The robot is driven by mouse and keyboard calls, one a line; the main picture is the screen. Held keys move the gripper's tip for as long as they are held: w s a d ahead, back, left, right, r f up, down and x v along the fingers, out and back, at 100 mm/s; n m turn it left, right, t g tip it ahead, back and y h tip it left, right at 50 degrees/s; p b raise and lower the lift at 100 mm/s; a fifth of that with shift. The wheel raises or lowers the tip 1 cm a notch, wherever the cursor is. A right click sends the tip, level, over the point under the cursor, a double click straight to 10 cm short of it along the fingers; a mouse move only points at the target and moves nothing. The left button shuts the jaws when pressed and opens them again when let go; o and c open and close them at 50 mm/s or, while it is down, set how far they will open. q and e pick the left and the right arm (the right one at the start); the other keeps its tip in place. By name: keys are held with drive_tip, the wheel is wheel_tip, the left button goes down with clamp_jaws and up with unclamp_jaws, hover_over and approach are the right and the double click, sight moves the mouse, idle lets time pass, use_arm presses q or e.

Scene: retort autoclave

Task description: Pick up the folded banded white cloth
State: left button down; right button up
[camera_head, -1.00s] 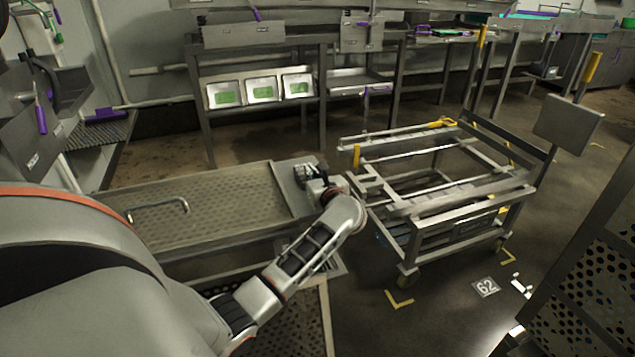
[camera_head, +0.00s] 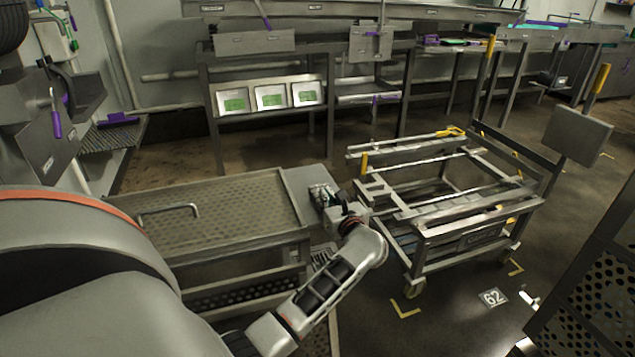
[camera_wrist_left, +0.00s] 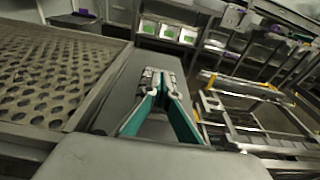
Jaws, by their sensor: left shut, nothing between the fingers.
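I cannot make out a folded banded white cloth in either view. My left gripper (camera_head: 322,194) is over the plain grey end plate (camera_head: 303,181) of the perforated metal table, near its right end. In the left wrist view its fingers with teal sides (camera_wrist_left: 158,92) come together at the tips, with nothing seen between them. Whether the fingertips touch the plate cannot be told. My right gripper is in neither view.
A perforated table top (camera_head: 225,208) with a bar handle lies left of the gripper. A wheeled metal cart (camera_head: 460,230) stands close on the right. Framed white panels with green middles (camera_head: 270,97) line a low shelf behind. Floor space separates that bench from the table.

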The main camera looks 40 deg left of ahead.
use_arm(q)
drive_tip(key=s+d+f, duration=0.1)
drive_tip(key=s+d, duration=0.3)
drive_tip(key=d, duration=0.3)
drive_tip(key=shift+f, duration=0.3)
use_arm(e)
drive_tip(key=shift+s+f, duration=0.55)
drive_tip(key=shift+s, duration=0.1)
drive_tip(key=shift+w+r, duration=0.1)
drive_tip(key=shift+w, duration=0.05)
use_arm(q)
drive_tip(key=shift+w+a+r+p, duration=0.15)
drive_tip(key=shift+r+p, duration=0.35)
drive_tip(key=shift+r, duration=0.4)
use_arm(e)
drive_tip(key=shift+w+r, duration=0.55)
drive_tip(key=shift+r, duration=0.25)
